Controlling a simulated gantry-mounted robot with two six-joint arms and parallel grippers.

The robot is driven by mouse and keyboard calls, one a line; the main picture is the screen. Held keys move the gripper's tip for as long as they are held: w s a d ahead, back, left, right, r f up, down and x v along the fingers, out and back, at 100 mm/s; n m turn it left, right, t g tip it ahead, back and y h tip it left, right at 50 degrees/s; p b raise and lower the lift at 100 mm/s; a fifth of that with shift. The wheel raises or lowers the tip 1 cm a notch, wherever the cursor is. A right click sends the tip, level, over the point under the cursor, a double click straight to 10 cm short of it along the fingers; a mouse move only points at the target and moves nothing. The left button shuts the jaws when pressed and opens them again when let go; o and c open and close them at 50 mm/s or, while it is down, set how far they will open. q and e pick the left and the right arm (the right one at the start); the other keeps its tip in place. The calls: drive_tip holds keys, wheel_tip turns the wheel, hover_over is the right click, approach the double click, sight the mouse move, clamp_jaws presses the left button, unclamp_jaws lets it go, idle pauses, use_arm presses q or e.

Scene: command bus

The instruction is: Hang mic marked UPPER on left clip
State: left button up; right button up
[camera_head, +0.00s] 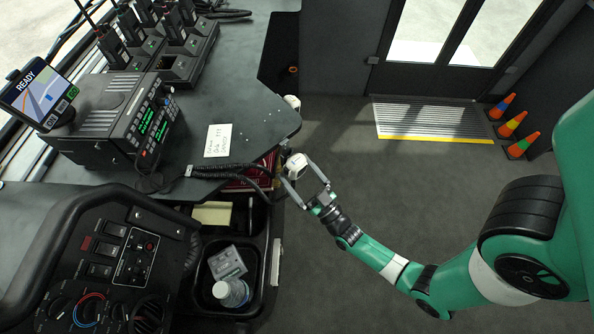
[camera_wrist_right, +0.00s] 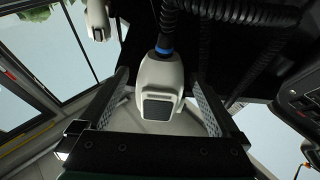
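A white mic (camera_head: 296,164) is at the right edge of the dark desk in the head view, with a coiled black cord leading to it. It also shows in the right wrist view (camera_wrist_right: 160,82), with a blue ring at its cord end. My right gripper (camera_head: 305,178) is open at this mic. In the wrist view its fingers (camera_wrist_right: 160,98) stand on either side of the mic, with small gaps. A second white mic (camera_head: 292,103) is at the desk's edge farther back, also in the wrist view (camera_wrist_right: 98,20). No UPPER marking is readable, and I cannot make out the clips. My left gripper is out of view.
A radio console (camera_head: 120,118) with green displays and a paper note (camera_head: 218,140) are on the desk (camera_head: 262,120). A bin with a bottle (camera_head: 232,292) is below it. The floor on the right is open.

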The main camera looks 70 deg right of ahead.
drive_tip(key=shift+s, duration=0.1)
drive_tip(key=b+v, duration=0.1)
drive_tip(key=v, duration=1)
drive_tip(key=shift+s, duration=0.15)
drive_tip(key=shift+a+f, duration=0.15)
